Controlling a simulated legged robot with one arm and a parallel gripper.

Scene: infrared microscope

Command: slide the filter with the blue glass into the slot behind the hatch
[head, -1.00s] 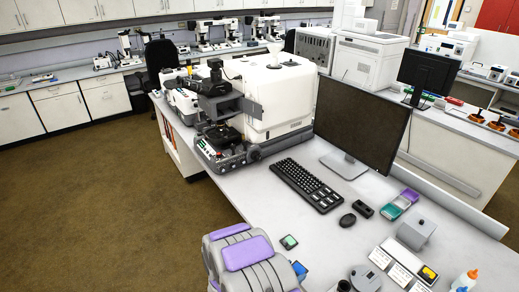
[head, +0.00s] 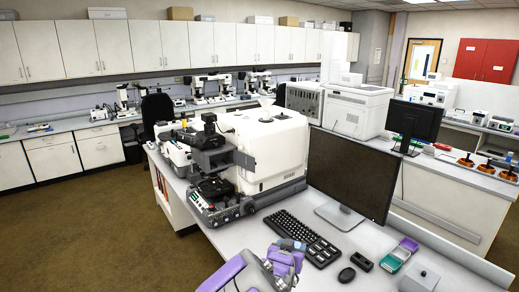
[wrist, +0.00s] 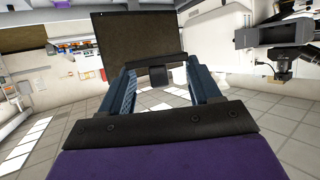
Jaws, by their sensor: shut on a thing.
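The microscope (head: 268,150), a white housing with a dark grey front, stands on the bench in the head view. A grey flap (head: 244,161) stands out from its front; the slot cannot be made out. My gripper (wrist: 160,72) shows in the wrist view with its two blue-grey fingers shut on a small dark framed piece (wrist: 160,74). I take this piece for the filter; no blue glass shows in it. In the head view my gripper (head: 291,244) is above the bench, in front of the keyboard and short of the microscope.
A monitor (head: 352,172), keyboard (head: 302,237) and mouse (head: 346,275) are on the bench, right of the microscope. Bare bench lies between microscope and keyboard.

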